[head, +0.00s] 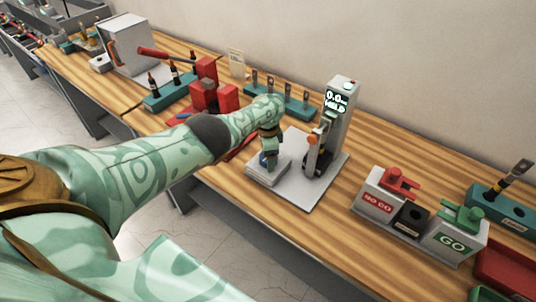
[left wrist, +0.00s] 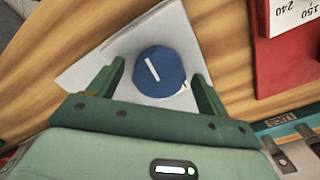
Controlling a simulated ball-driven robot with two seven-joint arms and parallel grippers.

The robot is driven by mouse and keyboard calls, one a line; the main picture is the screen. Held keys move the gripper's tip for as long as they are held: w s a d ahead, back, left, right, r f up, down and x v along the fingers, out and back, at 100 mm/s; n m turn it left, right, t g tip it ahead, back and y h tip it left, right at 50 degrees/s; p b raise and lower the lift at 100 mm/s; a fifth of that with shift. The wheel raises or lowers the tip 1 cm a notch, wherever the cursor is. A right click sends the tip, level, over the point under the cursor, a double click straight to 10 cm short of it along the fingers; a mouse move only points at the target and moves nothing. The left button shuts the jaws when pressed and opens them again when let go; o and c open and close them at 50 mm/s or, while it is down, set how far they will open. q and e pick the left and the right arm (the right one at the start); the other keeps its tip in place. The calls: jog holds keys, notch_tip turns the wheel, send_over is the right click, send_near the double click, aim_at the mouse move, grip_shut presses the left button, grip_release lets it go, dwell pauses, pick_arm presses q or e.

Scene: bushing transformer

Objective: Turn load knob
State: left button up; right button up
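The load knob (left wrist: 160,72) is a round blue knob with a white pointer line, on a pale plate (left wrist: 118,50) in the left wrist view. In the head view a bit of blue shows on the small pale block (head: 268,176) below my left gripper (head: 270,152). My left gripper also shows in the left wrist view (left wrist: 158,82). Its green fingers are open, one on each side of the knob, with a gap to the left finger; contact at the right finger is unclear. The tester (head: 338,110) beside it has a lit display reading about 0.0 and HELD. My right gripper is not in view.
A red press (head: 208,92) and a teal rack (head: 283,98) stand behind my left arm. NO GO (head: 377,203) and GO (head: 452,241) boxes stand at the right, near a red tray (head: 508,270). Bare wooden bench (head: 330,228) lies in front of the tester.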

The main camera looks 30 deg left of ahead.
pick_arm(q)
notch_tip(320, 180, up, 16)
jog(key=p, duration=1.2)
jog(key=shift+r, duration=0.1)
